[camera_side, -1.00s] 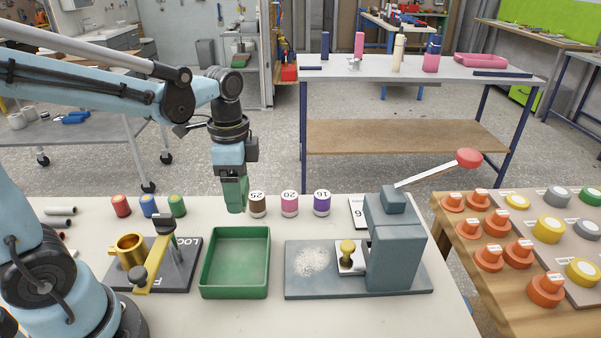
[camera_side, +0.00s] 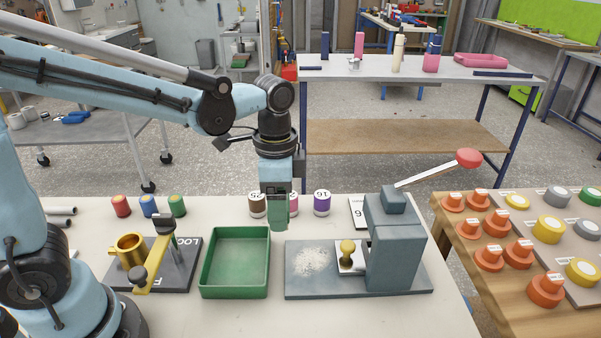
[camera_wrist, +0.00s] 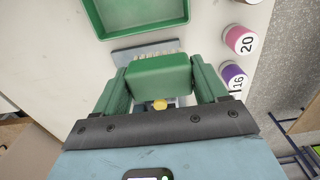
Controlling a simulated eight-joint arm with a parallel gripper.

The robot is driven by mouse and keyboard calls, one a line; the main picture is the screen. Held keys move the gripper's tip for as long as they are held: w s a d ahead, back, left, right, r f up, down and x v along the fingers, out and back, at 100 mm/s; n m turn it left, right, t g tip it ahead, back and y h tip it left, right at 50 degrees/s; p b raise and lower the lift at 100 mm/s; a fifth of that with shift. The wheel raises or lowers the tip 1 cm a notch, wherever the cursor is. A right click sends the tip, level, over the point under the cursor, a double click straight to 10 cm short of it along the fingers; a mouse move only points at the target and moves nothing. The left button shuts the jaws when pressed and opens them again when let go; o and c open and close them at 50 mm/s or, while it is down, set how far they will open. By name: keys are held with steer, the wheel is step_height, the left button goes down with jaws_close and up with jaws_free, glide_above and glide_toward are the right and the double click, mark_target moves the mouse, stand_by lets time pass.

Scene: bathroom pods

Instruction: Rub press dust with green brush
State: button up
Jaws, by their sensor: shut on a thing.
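My gripper (camera_side: 279,205) is shut on the green brush (camera_wrist: 158,76) and holds it in the air above the bench, behind the gap between the green tray and the press. The wrist view shows the brush between both green fingers, with pale bristles at its far edge. The grey press (camera_side: 393,240) stands at the right, with a raised lever ending in a red knob (camera_side: 468,157). Pale dust (camera_side: 312,262) lies on the left part of its base plate (camera_side: 325,291). The brush is apart from the dust.
An empty green tray (camera_side: 235,293) sits left of the press. A brass cup fixture (camera_side: 130,247) stands farther left. Numbered containers, including a purple-topped one (camera_side: 322,203), stand behind. A wooden table (camera_side: 490,285) with orange parts is at the right.

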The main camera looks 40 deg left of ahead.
mark_target(305, 246)
steer(key=d+f, duration=0.1)
steer(key=d, duration=0.8)
steer(key=shift+w+f, duration=0.15)
steer(key=shift+f, duration=3.9)
steer(key=shift+w+a+r, duration=0.1)
steer(key=shift+w+a, duration=0.15)
steer(key=shift+c, duration=0.4)
steer(key=shift+w+a+f, duration=0.2)
steer(key=shift+w+a, duration=2.2)
steer(key=shift+a, duration=0.3)
steer(key=shift+s, duration=0.35)
steer(key=shift+s+d, duration=2.7)
steer(key=shift+d, duration=0.05)
steer(key=shift+a, duration=0.7)
steer(key=shift+w+a, duration=2.45)
steer(key=shift+w, duration=0.05)
step_height(305, 246, up, 8)
steer(key=shift+r, duration=0.15)
